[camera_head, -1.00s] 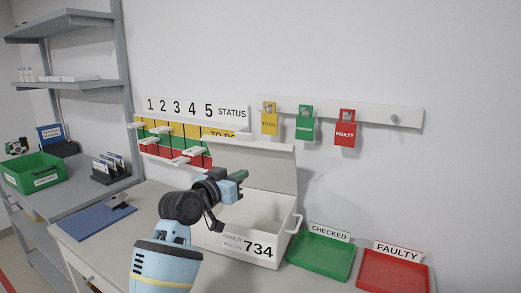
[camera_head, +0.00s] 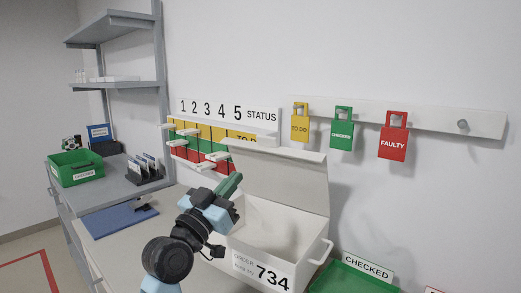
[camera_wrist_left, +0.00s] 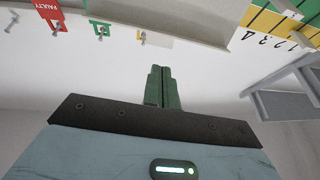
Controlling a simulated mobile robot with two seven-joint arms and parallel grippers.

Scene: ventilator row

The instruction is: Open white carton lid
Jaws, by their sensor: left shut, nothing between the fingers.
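The white carton (camera_head: 270,238) stands on the bench with the number 734 on its front. Its lid (camera_head: 285,182) stands raised at the back, near the wall, and the inside of the carton shows. My left gripper (camera_head: 232,183) is shut and empty, in front of the left part of the carton and lid in the head view. Its green fingers (camera_wrist_left: 160,84) are together in the left wrist view. I cannot tell whether they touch the lid. My right gripper is not in view.
The status board (camera_head: 200,142) with several pegs is on the wall behind. Coloured tags (camera_head: 343,128) hang from a rail. A green CHECKED tray (camera_head: 350,280) is right of the carton. A blue mat (camera_head: 118,220) lies left. A green bin (camera_head: 76,170) stands on the side bench.

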